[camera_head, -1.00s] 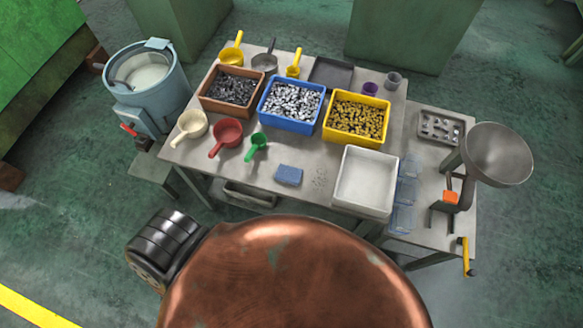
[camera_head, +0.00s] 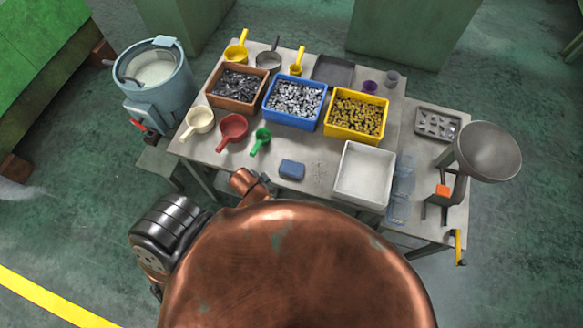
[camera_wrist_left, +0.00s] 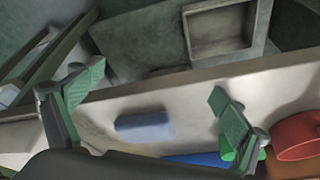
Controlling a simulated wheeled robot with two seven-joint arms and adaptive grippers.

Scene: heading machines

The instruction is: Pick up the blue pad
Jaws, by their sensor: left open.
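The blue pad (camera_head: 291,170) lies flat near the front edge of the grey table, right of the green scoop. In the left wrist view the blue pad (camera_wrist_left: 145,127) shows beyond and between the two spread, green-lined fingers of my left gripper (camera_wrist_left: 158,97). The gripper is open and empty, apart from the pad. In the head view my left wrist shows at the table's front edge, left of the pad; its fingers are hard to make out there. My right gripper is not in view.
The green scoop (camera_head: 260,141) and red scoop (camera_head: 232,130) lie left of the pad. The blue bin (camera_head: 293,122) stands behind it, and an empty white tray (camera_head: 364,172) to its right. Bare tabletop surrounds the pad.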

